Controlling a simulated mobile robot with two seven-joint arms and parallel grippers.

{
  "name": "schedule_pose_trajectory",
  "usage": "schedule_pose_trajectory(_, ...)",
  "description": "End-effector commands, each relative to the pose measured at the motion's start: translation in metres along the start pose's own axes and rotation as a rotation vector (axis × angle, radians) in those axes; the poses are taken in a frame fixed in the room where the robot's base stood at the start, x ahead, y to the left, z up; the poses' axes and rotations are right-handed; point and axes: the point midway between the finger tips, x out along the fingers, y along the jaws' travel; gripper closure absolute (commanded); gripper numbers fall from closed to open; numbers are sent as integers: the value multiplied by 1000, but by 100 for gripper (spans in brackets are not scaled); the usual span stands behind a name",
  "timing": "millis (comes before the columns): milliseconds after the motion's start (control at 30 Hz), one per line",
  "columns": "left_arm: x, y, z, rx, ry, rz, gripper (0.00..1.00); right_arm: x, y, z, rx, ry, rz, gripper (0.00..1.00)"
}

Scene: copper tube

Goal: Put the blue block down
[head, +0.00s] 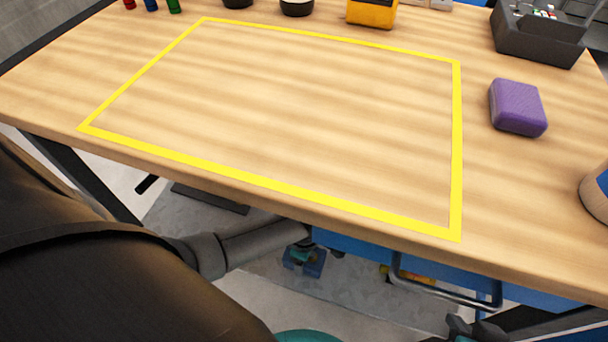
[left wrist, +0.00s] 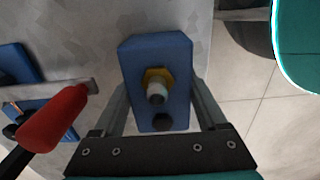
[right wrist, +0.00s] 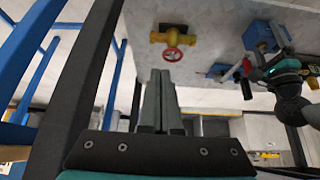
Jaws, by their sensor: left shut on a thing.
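The blue block (left wrist: 158,60) sits between the two fingers of my left gripper (left wrist: 160,108) in the left wrist view. It has a brass hex fitting (left wrist: 157,78) with a pale tube end and a dark hole below it. My left gripper is shut on the block. A grey mottled surface shows behind it; I cannot tell whether the block touches that surface. My right gripper (right wrist: 160,75) has its fingers together with nothing between them, away from the blocks. In the head view a small blue piece (head: 313,266) shows below the table edge, partly hidden.
A red-handled lever (left wrist: 55,120) and more blue blocks (left wrist: 15,60) lie left of the held block. A yellow valve with a red wheel (right wrist: 173,45) is ahead of my right gripper. Blue frame bars (right wrist: 35,55) stand at left. The wooden table (head: 300,120) overhangs the lower area.

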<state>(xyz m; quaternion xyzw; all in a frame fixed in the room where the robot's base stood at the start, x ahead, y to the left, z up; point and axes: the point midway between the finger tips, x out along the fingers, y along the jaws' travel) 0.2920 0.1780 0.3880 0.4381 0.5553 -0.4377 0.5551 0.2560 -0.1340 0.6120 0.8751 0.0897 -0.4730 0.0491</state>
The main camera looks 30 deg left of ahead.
Motion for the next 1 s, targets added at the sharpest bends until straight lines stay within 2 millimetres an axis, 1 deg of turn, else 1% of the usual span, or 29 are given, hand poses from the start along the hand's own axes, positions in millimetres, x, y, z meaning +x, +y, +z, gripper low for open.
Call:
schedule_pose_trajectory(33, 4, 1, 0, 0, -1, 3, 100, 5, -4, -1, -2, 29, -10, 100)
schedule_pose_trajectory(100, 7, 1, 0, 0, 0, 2, 100, 8, -8, -6, -4, 69, -21, 100)
schedule_pose_trajectory(300, 11, 2, 0, 0, 0, 3, 100, 12, -15, -14, -5, 139, -39, 100)
schedule_pose_trajectory(600, 11, 2, 0, 0, 0, 3, 100, 12, -15, -16, -5, 146, -40, 100)
schedule_pose_trajectory(767, 15, 2, 1, 0, -1, 3, 100, 14, -17, -18, -4, 169, -46, 100)
schedule_pose_trajectory(800, 15, 0, 0, 1, 0, 1, 21, 13, -18, -18, -4, 169, -46, 100)
schedule_pose_trajectory(1000, 15, 0, 0, 1, 1, 1, 0, 14, -17, -18, -4, 166, -46, 100)
